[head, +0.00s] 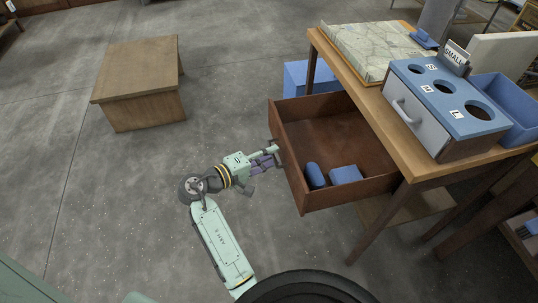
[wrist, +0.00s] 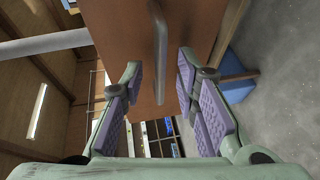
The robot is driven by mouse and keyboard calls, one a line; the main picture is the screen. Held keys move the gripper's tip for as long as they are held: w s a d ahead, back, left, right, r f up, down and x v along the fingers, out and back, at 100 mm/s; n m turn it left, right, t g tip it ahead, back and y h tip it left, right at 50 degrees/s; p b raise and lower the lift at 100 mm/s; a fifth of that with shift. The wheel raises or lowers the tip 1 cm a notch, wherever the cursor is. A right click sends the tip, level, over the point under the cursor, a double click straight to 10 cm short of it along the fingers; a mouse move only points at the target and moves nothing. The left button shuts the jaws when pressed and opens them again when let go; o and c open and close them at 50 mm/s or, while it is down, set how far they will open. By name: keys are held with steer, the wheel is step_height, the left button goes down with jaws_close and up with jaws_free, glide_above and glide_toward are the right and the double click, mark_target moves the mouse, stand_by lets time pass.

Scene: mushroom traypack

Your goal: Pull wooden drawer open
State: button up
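The wooden drawer (head: 331,127) stands well out from under the wooden table, with its inside showing. A blue rounded piece (head: 315,175) and a blue block (head: 346,174) lie in it. My gripper (head: 274,153) is at the drawer's outer front face. In the wrist view my gripper (wrist: 160,72) is open, its purple-padded fingers apart. The drawer's bar handle (wrist: 159,45) shows in the gap between the fingertips, with visible space on both sides. The drawer front (wrist: 190,18) lies behind it. In the head view the handle is mostly hidden by the gripper.
On the table (head: 381,108) are a map (head: 375,45), a blue-topped box with round holes (head: 445,90) and a blue bin (head: 512,105). A blue box (head: 300,78) sits beneath it. A low wooden table (head: 140,70) stands at left. The floor between is clear.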

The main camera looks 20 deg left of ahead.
steer(key=v, duration=1.2)
